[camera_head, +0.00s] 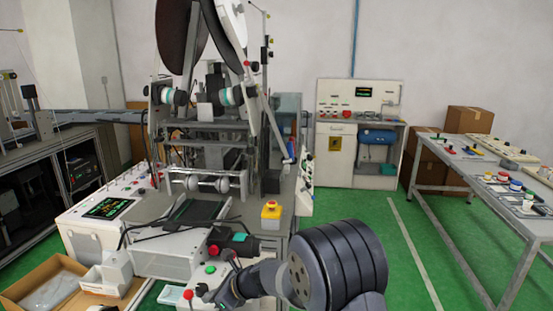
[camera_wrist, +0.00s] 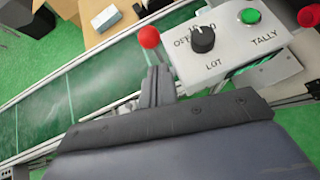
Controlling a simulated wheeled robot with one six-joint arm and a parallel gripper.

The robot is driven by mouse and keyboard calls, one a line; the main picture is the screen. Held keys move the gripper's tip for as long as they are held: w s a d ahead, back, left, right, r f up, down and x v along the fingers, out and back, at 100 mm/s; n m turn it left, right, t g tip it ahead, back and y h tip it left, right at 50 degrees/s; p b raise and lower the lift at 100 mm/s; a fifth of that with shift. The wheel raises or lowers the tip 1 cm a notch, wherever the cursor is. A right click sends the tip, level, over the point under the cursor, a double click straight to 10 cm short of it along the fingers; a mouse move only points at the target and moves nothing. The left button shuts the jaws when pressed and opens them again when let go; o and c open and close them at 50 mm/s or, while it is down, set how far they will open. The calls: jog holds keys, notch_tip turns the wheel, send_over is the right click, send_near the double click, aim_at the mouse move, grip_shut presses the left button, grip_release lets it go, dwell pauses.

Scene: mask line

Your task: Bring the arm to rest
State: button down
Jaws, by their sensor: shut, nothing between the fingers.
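My gripper (camera_head: 210,297) is at the bottom of the head view, at the end of my dark grey arm. Its fingers are shut with nothing between them. In the wrist view the gripper (camera_wrist: 160,88) points at a lever with a red ball (camera_wrist: 149,37). The red ball (camera_head: 188,294) also shows left of the gripper in the head view. I cannot tell whether the fingers touch the lever. A control box (camera_wrist: 230,50) with a black knob (camera_wrist: 202,39) and a green button (camera_wrist: 249,16) is just right of the fingers.
The large mask machine (camera_head: 205,130) stands close in front. A cardboard tray (camera_head: 50,285) lies at lower left. A table with small parts (camera_head: 460,175) is at right. Green floor (camera_head: 410,255) is clear between.

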jog(key=s+d+f+t+y+b, duration=0.1)
jog(key=d+f+y+b, duration=0.5)
jog(key=b, duration=1.3)
notch_tip(320, 180, down, 3)
jog(key=shift+d+r+m+t+y, duration=0.15)
jog(key=shift+d+m+t+y, duration=0.2)
jog(key=shift+d, duration=0.7)
jog(key=shift+s+b, duration=0.1)
jog(key=shift+b, duration=0.2)
jog(key=shift+d, duration=0.1)
